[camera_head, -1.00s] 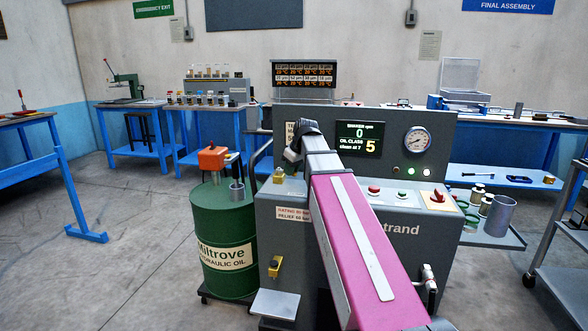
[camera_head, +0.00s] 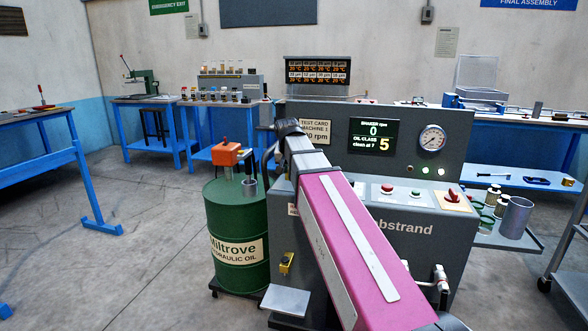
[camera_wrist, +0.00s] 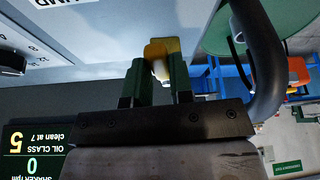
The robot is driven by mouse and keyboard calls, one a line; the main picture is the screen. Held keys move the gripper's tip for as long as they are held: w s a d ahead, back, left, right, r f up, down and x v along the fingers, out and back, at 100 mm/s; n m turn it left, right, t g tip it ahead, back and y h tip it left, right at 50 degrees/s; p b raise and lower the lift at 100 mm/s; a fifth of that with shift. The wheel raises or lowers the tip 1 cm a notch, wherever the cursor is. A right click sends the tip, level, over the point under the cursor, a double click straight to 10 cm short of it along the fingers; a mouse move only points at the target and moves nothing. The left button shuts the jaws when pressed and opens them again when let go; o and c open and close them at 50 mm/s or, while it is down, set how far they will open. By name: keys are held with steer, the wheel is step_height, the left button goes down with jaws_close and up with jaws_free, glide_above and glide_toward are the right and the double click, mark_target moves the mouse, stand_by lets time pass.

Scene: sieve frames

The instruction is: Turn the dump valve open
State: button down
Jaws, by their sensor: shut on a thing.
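A green oil drum (camera_head: 236,222) with an orange-topped pump (camera_head: 227,154) stands close left of the machine. A dark curved pipe (camera_wrist: 262,65) passes near my fingers. The machine's display (camera_head: 373,137) reads 0 rpm and oil class 5. A side shelf holds a grey cup (camera_head: 515,218).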

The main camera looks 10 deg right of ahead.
steer(key=shift+w+a+m+h, duration=0.2)
steer(key=shift+a+m+h, duration=0.25)
steer(key=shift+m, duration=0.55)
steer(key=shift+a, duration=0.1)
steer(key=c, duration=1)
jaws_free()
steer(key=shift+r, duration=0.1)
steer(key=v, duration=1)
steer(key=shift+r, duration=0.4)
steer(key=shift+s, duration=0.1)
